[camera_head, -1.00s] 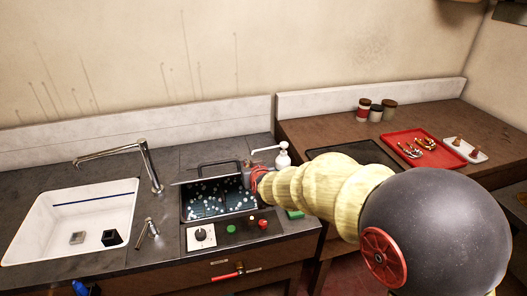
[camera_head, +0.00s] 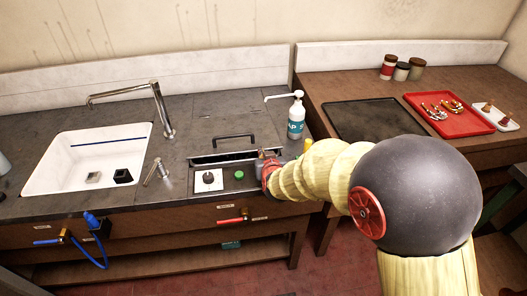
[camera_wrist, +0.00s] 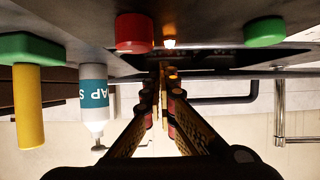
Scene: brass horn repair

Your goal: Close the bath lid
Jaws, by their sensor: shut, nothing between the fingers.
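The bath lid (camera_head: 215,128) is a grey panel with a black bar handle (camera_head: 234,137), lowered over the bath in the counter. A narrow dark gap (camera_head: 222,157) shows along its front edge, so it is not seen flush. My gripper (camera_head: 263,157) is at the right end of the lid's front edge, partly hidden by my arm. In the wrist view my gripper (camera_wrist: 163,88) has its fingertips together and empty, close to the dark gap; whether they touch the lid is unclear. The handle (camera_wrist: 225,99) also shows there.
A control panel with a knob (camera_head: 208,179) and green button (camera_head: 239,174) lies in front of the bath. A soap bottle (camera_head: 296,117) stands behind my gripper. The sink (camera_head: 60,172) and taps are left; a red tray (camera_head: 455,121) is on the right bench.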

